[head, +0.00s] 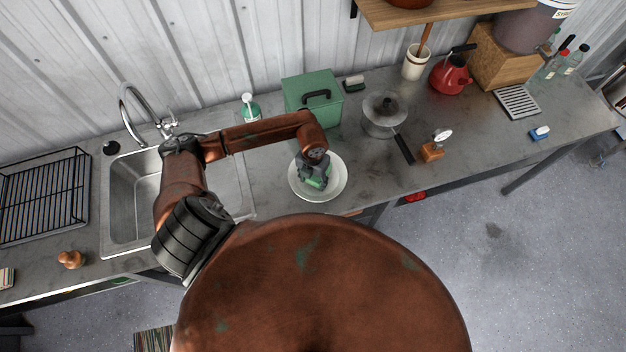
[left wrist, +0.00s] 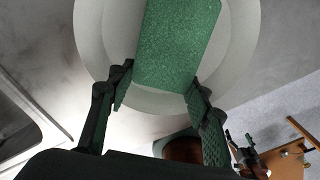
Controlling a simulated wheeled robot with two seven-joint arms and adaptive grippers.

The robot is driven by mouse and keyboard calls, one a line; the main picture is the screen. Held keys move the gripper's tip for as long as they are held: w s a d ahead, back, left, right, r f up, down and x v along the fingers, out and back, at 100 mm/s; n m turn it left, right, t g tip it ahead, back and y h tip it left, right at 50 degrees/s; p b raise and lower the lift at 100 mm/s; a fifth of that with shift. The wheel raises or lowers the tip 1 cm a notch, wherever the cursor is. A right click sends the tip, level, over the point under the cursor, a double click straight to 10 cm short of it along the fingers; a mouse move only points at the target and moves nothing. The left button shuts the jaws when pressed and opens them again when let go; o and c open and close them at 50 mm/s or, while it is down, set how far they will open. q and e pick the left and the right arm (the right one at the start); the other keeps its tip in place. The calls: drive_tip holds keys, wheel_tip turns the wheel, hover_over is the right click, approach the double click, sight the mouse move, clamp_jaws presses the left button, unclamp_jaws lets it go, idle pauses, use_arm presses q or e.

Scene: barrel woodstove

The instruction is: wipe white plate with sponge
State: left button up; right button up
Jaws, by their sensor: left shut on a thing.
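The white plate (head: 338,184) lies on the grey counter near its front edge, right of the sink. It also shows in the left wrist view (left wrist: 92,38). My left gripper (head: 315,180) is over the plate, pointing down. In the left wrist view its two fingers (left wrist: 158,92) are on either side of the green sponge (left wrist: 178,45), and it is shut on it. The sponge is over the plate's middle; I cannot tell whether it touches the surface. In the head view my gripper hides most of the sponge. My right gripper is not in view.
A green box (head: 312,95) with a black handle stands behind the plate. The sink (head: 135,205) is left. Bare counter lies right of the plate.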

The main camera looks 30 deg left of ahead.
use_arm(q)
drive_tip(key=shift+f+b, duration=0.55)
drive_tip(key=shift+f, duration=0.15)
drive_tip(key=shift+d, duration=0.1)
